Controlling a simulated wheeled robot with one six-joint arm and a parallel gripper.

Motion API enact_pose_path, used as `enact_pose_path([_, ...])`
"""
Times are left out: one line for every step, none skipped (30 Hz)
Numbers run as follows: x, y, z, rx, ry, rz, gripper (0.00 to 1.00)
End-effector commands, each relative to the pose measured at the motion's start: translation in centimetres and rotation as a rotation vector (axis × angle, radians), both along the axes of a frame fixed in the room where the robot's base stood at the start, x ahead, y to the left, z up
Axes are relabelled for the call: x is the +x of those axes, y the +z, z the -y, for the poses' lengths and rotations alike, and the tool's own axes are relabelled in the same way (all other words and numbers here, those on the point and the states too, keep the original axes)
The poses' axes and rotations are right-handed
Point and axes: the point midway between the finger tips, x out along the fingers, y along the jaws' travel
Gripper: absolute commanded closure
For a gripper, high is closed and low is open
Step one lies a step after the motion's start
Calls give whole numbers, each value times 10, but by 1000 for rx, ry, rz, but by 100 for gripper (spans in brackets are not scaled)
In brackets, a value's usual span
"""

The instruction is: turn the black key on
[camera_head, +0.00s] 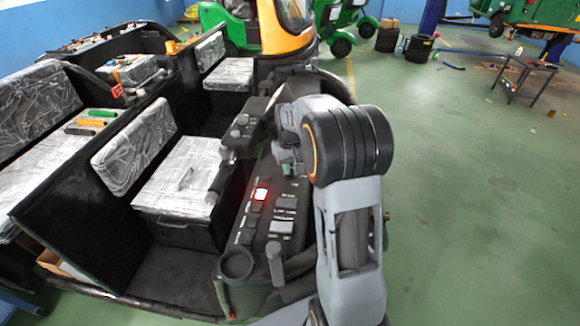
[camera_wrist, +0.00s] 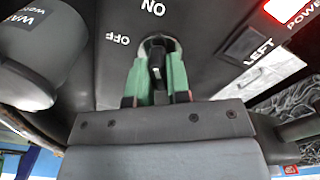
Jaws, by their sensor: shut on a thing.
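In the head view my gripper (camera_head: 289,165) reaches down to the panel's far end. The key is hidden there behind my wrist and fingers.
The dashboard (camera_head: 262,222) carries several switches, a red-lit power switch (camera_head: 260,193) and a grey lever (camera_head: 274,262). A grey cylinder (camera_wrist: 42,45) stands left of the key in the wrist view. Plastic-wrapped seats (camera_head: 182,178) lie left. Green floor (camera_head: 480,220) is open at right.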

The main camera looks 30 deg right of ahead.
Motion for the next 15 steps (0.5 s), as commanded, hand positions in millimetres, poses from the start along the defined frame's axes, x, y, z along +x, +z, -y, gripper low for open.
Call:
enact_pose_path([0, 0, 0, 1, -14, -1, 100])
enact_pose_path([0, 0, 0, 1, -23, -1, 100])
enact_pose_path([0, 0, 0, 1, -34, -1, 100])
enact_pose_path([0, 0, 0, 1, -40, -1, 100])
enact_pose_path([0, 0, 0, 1, -46, -1, 100])
enact_pose_path([0, 0, 0, 1, -53, -1, 100])
enact_pose_path([0, 0, 0, 1, -57, -1, 100])
enact_pose_path([0, 0, 0, 1, -60, -1, 100])
enact_pose_path([0, 0, 0, 1, -64, -1, 100])
enact_pose_path([0, 0, 0, 1, -66, -1, 100])
enact_pose_path([0, 0, 0, 1, -68, -1, 100])
enact_pose_path([0, 0, 0, 1, -69, -1, 100])
enact_pose_path([0, 0, 0, 1, -70, -1, 100])
enact_pose_path([0, 0, 0, 1, -70, -1, 100])
enact_pose_path([0, 0, 0, 1, -71, -2, 100])
